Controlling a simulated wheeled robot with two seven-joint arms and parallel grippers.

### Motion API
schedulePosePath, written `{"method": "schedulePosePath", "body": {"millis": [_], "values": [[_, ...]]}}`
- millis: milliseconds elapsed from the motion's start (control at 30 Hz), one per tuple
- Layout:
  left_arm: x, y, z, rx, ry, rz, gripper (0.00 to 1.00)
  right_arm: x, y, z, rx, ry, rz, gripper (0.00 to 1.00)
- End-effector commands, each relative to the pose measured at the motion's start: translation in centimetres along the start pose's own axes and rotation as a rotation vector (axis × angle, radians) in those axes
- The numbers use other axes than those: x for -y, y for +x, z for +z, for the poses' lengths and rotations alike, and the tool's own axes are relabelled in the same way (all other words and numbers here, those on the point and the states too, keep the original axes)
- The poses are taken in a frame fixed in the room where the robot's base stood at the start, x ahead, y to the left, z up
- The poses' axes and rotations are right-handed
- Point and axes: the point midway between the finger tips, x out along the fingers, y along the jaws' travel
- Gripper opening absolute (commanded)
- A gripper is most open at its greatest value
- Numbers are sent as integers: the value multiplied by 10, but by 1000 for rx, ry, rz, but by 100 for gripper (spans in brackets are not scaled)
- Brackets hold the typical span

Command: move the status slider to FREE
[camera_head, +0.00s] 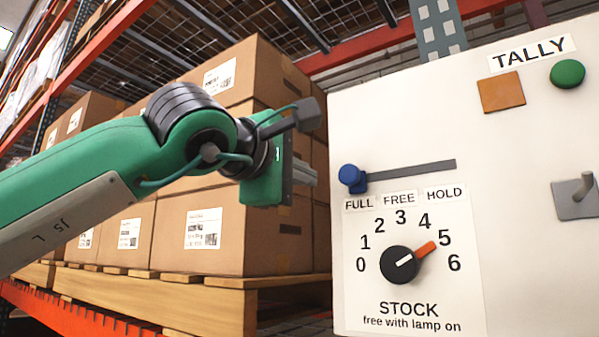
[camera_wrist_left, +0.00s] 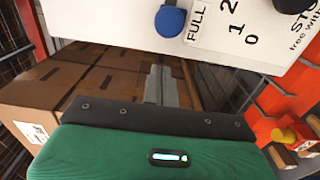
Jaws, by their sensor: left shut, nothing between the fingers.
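The status slider has a blue knob (camera_head: 351,176) at the left end of a dark slot (camera_head: 415,172), above the FULL label (camera_head: 358,204). FREE (camera_head: 399,198) is the middle label and HOLD (camera_head: 444,194) the right one. The knob also shows at the top of the left wrist view (camera_wrist_left: 170,20). My left gripper (camera_head: 309,174) is shut and empty, just left of the panel's edge and apart from the knob. In the left wrist view its fingers (camera_wrist_left: 160,86) are together, below and left of the knob. My right gripper is not in view.
Below the slot is the STOCK dial (camera_head: 400,264), its pointer near 5. An orange square (camera_head: 501,92), a green button (camera_head: 567,73) and a grey hook-like fitting (camera_head: 577,195) are on the white panel (camera_head: 540,270). Boxes (camera_head: 205,235) on a pallet stand behind my left arm.

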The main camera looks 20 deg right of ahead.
Motion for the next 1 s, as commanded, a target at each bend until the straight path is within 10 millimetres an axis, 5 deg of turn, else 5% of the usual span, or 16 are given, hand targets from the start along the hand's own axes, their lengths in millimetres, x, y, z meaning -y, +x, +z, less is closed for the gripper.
{"method": "schedulePosePath", "body": {"millis": [1000], "values": [[0, 31, 0, 0, 0, -1, 0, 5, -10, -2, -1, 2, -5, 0]]}}
